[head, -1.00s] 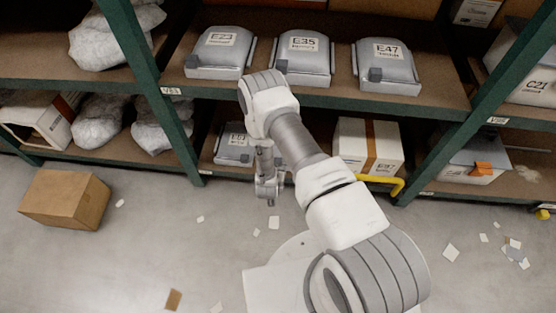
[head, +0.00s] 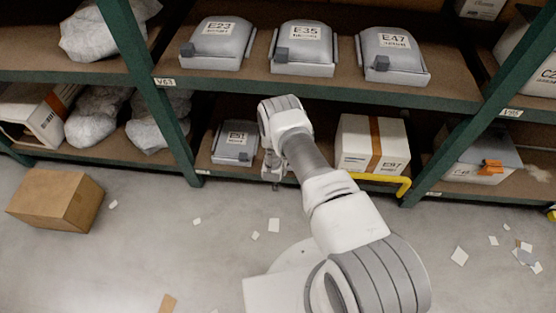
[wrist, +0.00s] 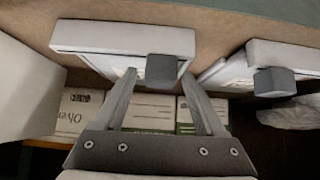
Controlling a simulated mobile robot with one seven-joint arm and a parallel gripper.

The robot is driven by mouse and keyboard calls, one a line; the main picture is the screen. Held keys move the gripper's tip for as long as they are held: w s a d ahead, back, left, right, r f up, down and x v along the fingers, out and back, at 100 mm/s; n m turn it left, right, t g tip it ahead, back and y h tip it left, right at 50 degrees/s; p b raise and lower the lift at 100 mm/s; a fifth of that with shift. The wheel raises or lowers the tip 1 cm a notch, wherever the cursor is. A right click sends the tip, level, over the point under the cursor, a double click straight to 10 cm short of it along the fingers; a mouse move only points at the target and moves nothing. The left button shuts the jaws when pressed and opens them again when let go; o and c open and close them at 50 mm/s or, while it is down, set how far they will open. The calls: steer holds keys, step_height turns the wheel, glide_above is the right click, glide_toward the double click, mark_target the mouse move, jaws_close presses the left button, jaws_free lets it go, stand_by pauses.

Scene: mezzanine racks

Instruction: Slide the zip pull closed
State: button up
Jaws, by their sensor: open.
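Grey pouches labelled E23 (head: 217,40), E35 (head: 303,45) and E47 (head: 396,60) lie in a row on the middle shelf, each with a dark grey block, seemingly its zip pull, near its front left corner. Another pouch, E51 (head: 234,143), lies on the lower shelf. My gripper (head: 271,172) hangs in front of the lower shelf, just right of E51. In the wrist view my gripper (wrist: 159,76) is open, and a grey block (wrist: 161,70) on a white-edged pouch shows between its fingertips, with no clear contact. A second block (wrist: 275,82) is to the right. Which pouches these are, I cannot tell.
A white box with an orange stripe (head: 360,146) and a yellow bar (head: 404,187) are right of my gripper. Green uprights (head: 160,110) flank the bay. A brown carton (head: 50,202) and paper scraps lie on the floor.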

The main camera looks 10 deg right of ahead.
jaws_close()
stand_by(0.3)
stand_by(1.1)
